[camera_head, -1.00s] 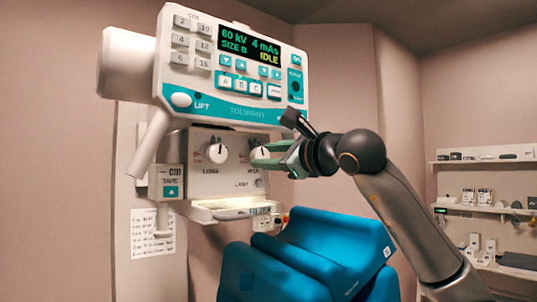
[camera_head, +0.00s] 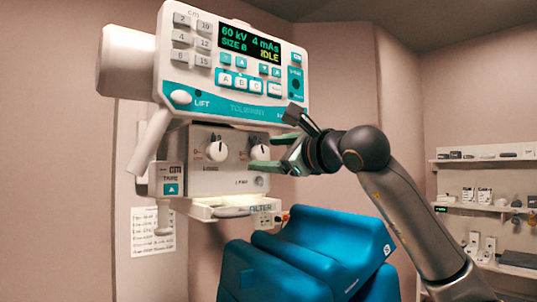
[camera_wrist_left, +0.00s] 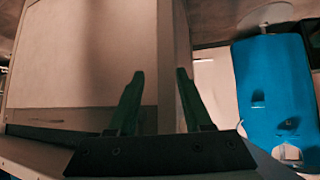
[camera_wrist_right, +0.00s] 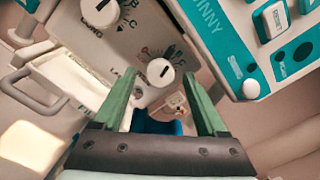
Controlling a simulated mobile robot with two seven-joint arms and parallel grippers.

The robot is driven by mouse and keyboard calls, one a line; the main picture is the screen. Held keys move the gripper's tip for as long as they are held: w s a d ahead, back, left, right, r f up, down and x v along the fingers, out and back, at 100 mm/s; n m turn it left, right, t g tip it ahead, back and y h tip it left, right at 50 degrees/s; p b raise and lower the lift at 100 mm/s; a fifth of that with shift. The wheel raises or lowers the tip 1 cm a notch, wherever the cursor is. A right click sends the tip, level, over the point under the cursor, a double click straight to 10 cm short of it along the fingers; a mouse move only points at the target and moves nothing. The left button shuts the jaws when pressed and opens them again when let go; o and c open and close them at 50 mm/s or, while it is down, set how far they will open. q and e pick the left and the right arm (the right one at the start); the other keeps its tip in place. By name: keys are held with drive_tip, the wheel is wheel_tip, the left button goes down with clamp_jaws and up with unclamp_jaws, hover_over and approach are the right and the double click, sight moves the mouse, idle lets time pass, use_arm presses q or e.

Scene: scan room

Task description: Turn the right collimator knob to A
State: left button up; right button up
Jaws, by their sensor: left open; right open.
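The right collimator knob (camera_head: 259,148) is a white round knob on the pale panel under the control box. In the right wrist view the knob (camera_wrist_right: 159,73) has a dark pointer line slanting to the upper right; the letter at its end is too small to tell. My right gripper (camera_head: 268,152) is open, its green fingers at the knob's right side in the head view. In the right wrist view the fingers (camera_wrist_right: 160,88) lie either side of the knob's lower part, with no contact visible. My left gripper (camera_wrist_left: 155,78) is open and empty, facing a pale box.
The left knob (camera_head: 216,149), labelled LONG, sits beside the right one. The control box (camera_head: 236,80) overhangs above, and a filter tray (camera_head: 225,208) juts out below. A blue padded chair (camera_head: 300,255) stands below. Shelves (camera_head: 480,208) hang at far right.

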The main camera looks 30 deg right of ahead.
drive_tip(key=s+b, duration=0.2)
drive_tip(key=s, duration=1)
drive_tip(key=shift+d+f, duration=0.15)
drive_tip(key=shift+d, duration=0.2)
